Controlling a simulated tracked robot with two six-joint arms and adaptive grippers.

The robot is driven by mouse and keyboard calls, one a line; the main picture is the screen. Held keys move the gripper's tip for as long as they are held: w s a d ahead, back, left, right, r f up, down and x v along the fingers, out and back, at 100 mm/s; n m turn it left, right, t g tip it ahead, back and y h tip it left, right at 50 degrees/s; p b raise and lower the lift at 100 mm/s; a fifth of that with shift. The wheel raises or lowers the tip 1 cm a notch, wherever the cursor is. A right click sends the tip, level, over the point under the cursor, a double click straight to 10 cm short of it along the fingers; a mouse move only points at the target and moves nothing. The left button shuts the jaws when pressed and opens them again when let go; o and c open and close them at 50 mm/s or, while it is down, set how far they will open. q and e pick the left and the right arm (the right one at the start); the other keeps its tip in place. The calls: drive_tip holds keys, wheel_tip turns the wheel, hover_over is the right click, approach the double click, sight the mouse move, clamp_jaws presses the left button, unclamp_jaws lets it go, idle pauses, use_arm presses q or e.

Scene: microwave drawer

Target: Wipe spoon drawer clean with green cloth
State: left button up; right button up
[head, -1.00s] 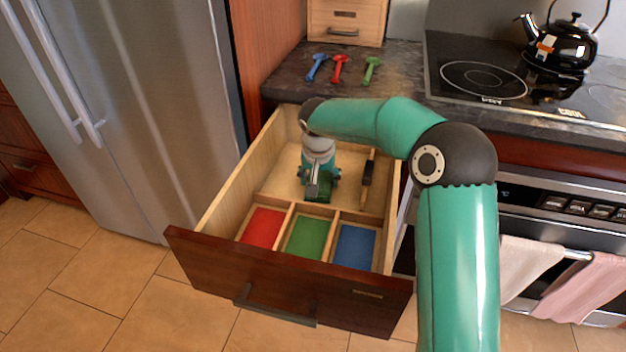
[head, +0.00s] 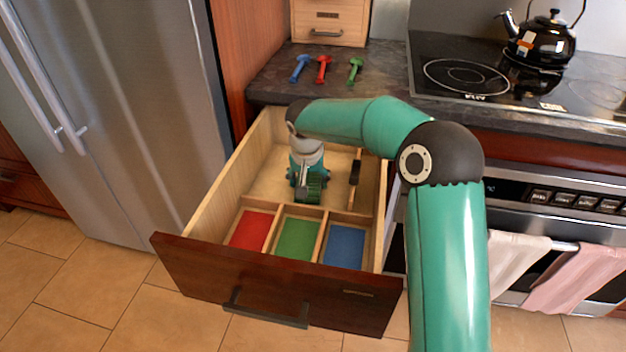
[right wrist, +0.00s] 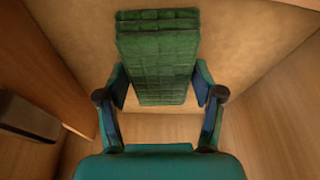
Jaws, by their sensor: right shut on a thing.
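The wooden drawer (head: 215,195) is pulled out, with red (head: 250,230), green (head: 298,239) and blue (head: 344,246) compartments at its front and a larger bare compartment behind. My right gripper (head: 308,196) reaches down into the large compartment. In the right wrist view its fingers (right wrist: 160,92) are shut on the folded green cloth (right wrist: 158,50), which lies at or just above the drawer floor; I cannot tell if it touches. The cloth also shows in the head view (head: 313,190), partly hidden by the gripper. My left gripper is not in view.
A dark-handled item (head: 355,172) lies along the drawer's right side. Blue (head: 300,68), red (head: 323,69) and green (head: 355,70) spoon-like utensils lie on the counter. A black kettle (head: 543,42) stands on the cooktop. The fridge (head: 130,110) stands left of the drawer.

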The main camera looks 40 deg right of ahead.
sight(299, 177)
drive_tip(key=shift+w+a+f+p, duration=0.1)
drive_tip(key=shift+w+a+p, duration=0.35)
drive_tip(key=shift+w+a, duration=0.4)
drive_tip(key=shift+w+a+p, duration=0.4)
drive_tip(key=shift+w+a, duration=0.25)
drive_tip(key=shift+w, duration=0.3)
drive_tip(key=shift+w+a+p, duration=0.6)
drive_tip(key=shift+w+a, duration=0.15)
drive_tip(key=shift+w, duration=0.1)
drive_tip(key=shift+d, duration=0.1)
drive_tip(key=shift+s+d+r+b, duration=0.35)
drive_tip(key=shift+s+d+r, duration=0.3)
drive_tip(key=shift+s, duration=0.25)
drive_tip(key=shift+s+d+r, duration=0.5)
drive_tip(key=shift+s+d, duration=0.25)
drive_tip(key=shift+s, duration=0.05)
wheel_tip(299, 177, up, 22)
drive_tip(key=p, duration=1.7)
drive_tip(key=shift+a+f, duration=0.1)
